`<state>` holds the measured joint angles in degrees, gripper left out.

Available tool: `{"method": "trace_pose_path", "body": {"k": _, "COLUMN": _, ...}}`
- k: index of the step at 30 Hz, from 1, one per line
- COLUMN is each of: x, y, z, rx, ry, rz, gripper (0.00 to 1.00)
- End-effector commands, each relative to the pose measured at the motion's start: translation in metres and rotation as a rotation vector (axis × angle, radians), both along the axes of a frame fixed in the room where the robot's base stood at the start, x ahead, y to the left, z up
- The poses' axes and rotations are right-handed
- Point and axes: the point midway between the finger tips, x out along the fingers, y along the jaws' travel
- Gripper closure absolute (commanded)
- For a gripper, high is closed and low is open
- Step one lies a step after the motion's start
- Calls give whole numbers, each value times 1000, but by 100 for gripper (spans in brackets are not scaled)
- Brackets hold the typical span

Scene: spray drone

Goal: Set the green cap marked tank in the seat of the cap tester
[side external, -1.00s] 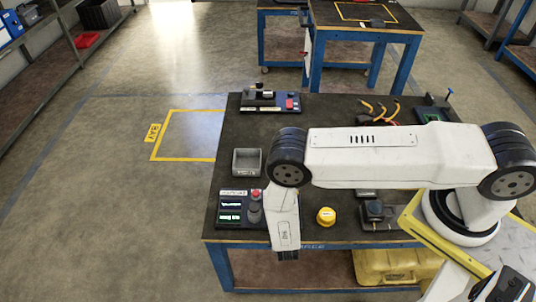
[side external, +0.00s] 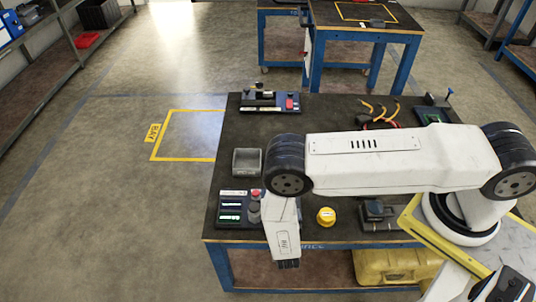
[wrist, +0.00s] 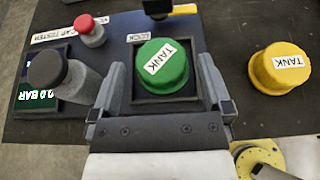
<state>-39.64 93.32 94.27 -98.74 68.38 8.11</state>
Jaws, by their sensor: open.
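The green cap marked TANK (wrist: 164,66) sits label up inside a square dark seat (wrist: 180,98) on the cap tester (wrist: 118,28) in the wrist view. I cannot tell whether it is fully down. My gripper (wrist: 161,72) is open, with one finger on each side of the cap and a gap visible at both sides. In the side view my gripper (side external: 288,263) points down at the table's front edge. The tester's panel (side external: 232,206) shows left of my arm there, and the green cap is hidden behind the arm.
A yellow cap also marked TANK (wrist: 280,68) stands on the table (side external: 325,125) right of the tester. On the tester are a red button (wrist: 90,28), a black-topped grey post (wrist: 62,75) and a pressure display (wrist: 38,98). A grey bin (side external: 247,161) stands behind.

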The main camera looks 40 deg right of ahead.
Motion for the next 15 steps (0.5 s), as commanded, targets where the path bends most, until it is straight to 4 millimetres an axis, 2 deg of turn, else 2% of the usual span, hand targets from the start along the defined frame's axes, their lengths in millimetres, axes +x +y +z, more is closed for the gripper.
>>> {"method": "trace_pose_path", "body": {"k": 15, "x": -44, "y": 45, "z": 26, "rx": 1, "ry": -1, "rz": 4, "gripper": 0}}
